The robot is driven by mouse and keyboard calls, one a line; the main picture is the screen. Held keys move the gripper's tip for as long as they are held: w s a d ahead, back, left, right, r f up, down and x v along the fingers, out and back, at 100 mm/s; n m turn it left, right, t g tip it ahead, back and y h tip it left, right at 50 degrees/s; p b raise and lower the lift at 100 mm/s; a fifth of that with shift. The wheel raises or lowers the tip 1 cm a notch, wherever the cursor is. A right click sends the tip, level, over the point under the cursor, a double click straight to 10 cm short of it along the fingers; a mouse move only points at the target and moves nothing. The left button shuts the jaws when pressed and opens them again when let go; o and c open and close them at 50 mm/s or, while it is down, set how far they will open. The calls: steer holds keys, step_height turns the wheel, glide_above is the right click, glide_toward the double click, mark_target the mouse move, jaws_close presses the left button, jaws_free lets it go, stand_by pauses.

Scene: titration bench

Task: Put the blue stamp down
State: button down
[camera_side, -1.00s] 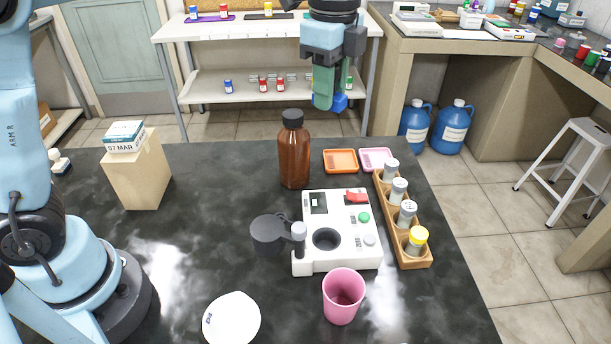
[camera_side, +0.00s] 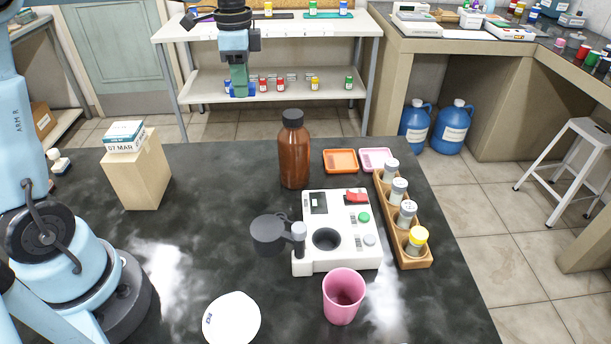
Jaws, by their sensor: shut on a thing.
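My gripper (camera_side: 240,88), with green fingers, is high in the air at the top centre-left, in front of the white shelf in the picture. It is shut on the blue stamp (camera_side: 251,91), of which only a small blue part shows at the fingertips. The fingers hide the rest. The stamp hangs clear of the dark bench top (camera_side: 215,190). An orange pad (camera_side: 341,161) and a pink pad (camera_side: 376,159) lie side by side at the bench's back right.
A brown bottle (camera_side: 294,155) stands behind a white instrument (camera_side: 342,258). A wooden vial rack (camera_side: 413,258) is right, a pink cup (camera_side: 343,297) in front. A wooden block (camera_side: 137,182) carries a date box (camera_side: 125,137). The bench between block and bottle is clear.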

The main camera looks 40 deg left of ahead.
mark_target(252, 159)
step_height(252, 159, down, 17)
steer(key=shift+r, duration=0.1)
stand_by(0.6)
steer(key=c, duration=0.8)
jaws_free()
step_height(252, 159, up, 11)
steer(key=shift+s+d+r+n+t, duration=0.4)
steer(key=shift+s+d+n+t, duration=0.8)
steer(key=shift+s+d+n, duration=0.6)
steer(key=shift+s+d+r+n+t, duration=0.4)
steer(key=shift+s+d+n+t, duration=1)
steer(key=shift+s, duration=0.85)
steer(key=shift+s+d+r+n+t, duration=0.4)
steer(key=shift+s+d+n+t, duration=0.75)
steer(key=shift+s+d, duration=0.75)
